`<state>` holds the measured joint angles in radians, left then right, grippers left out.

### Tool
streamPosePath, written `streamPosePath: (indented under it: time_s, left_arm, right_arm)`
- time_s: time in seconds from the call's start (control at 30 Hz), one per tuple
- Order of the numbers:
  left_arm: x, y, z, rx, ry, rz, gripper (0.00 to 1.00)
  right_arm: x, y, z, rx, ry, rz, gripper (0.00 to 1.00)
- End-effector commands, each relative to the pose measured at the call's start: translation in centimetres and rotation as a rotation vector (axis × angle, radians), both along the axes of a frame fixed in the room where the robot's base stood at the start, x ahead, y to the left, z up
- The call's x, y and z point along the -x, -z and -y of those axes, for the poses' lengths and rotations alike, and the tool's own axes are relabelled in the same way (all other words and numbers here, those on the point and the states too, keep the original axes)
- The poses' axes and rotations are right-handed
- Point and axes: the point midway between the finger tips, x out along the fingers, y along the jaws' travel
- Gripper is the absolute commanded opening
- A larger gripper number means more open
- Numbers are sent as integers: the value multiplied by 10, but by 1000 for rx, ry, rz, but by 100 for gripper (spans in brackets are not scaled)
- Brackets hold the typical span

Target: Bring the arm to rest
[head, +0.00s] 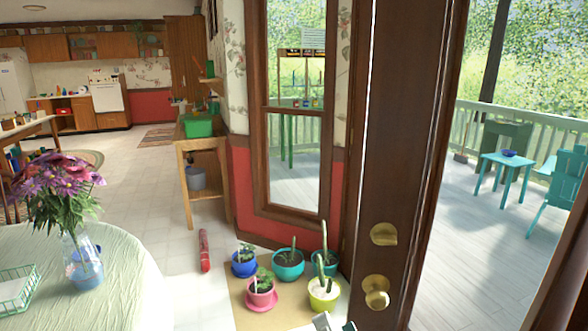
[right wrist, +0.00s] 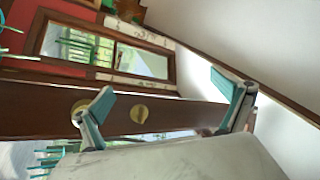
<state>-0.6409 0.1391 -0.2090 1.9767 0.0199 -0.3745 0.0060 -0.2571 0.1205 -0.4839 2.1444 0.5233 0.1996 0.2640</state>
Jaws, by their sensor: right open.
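I cannot tell how far the gripper is from the door. My left gripper and arm are not in view.
The brass knob (head: 376,291) sticks out from the door. Several potted plants (head: 288,264) stand on the floor to the left. A round table (head: 105,290) with a flower vase (head: 85,262) is at lower left. A red object (head: 204,250) lies on the floor between.

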Motion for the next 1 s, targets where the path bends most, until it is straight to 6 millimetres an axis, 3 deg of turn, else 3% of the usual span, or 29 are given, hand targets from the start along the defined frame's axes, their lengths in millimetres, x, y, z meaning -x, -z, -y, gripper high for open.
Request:
streamPosePath:
  time_s: [0.03,0.1,0.3,0.4,0.5,0.6,0.7,1.0]
  left_arm:
    - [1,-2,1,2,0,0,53]
    - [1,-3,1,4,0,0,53]
    - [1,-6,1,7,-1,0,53]
    - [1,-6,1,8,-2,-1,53]
    - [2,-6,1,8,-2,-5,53]
    - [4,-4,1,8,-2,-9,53]
    - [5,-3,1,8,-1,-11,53]
    - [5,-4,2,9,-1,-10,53]
  right_arm:
    - [2,36,3,126,26,-48,100]
    - [8,84,9,306,51,-109,100]
    - [43,213,44,771,67,-281,100]
    - [70,268,68,976,52,-362,100]
    - [96,310,92,1140,28,-429,100]
    - [117,338,111,1257,4,-478,100]
    - [130,353,123,1325,-12,-504,100]
    - [135,359,128,1352,-19,-515,100]
